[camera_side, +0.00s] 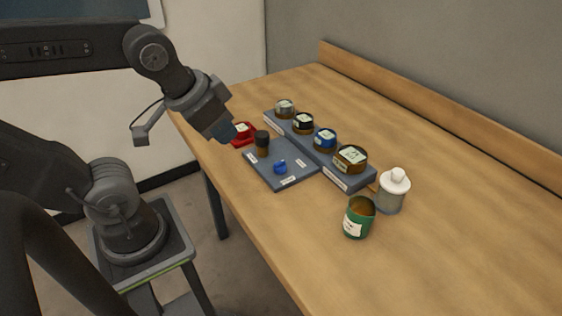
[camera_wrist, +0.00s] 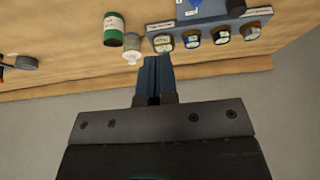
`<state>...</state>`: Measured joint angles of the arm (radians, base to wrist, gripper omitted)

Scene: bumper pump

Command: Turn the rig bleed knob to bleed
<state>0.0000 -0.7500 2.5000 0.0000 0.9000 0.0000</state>
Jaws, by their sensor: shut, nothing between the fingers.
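A small blue knob (camera_side: 280,167) sits on a flat grey-blue plate (camera_side: 270,179) on the bench. I take it to be the bleed knob; the white labels around it are too small to read. A dark cylinder with a brown lower part (camera_side: 262,145) stands on the same plate. My gripper (camera_side: 226,136) is above the bench's left edge, left of the plate and apart from the knob. The wrist view shows my gripper's fingers (camera_wrist: 153,80) together and empty. The blue knob also shows at the top edge of that view (camera_wrist: 193,4), partly cut off.
A red object (camera_side: 243,133) lies close to my gripper. A rack (camera_side: 346,180) of several lidded jars runs behind the plate. A white-topped bottle (camera_side: 391,192) and a green can (camera_side: 358,218) stand to the right. A wooden ledge (camera_side: 430,102) lines the wall. The front bench is clear.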

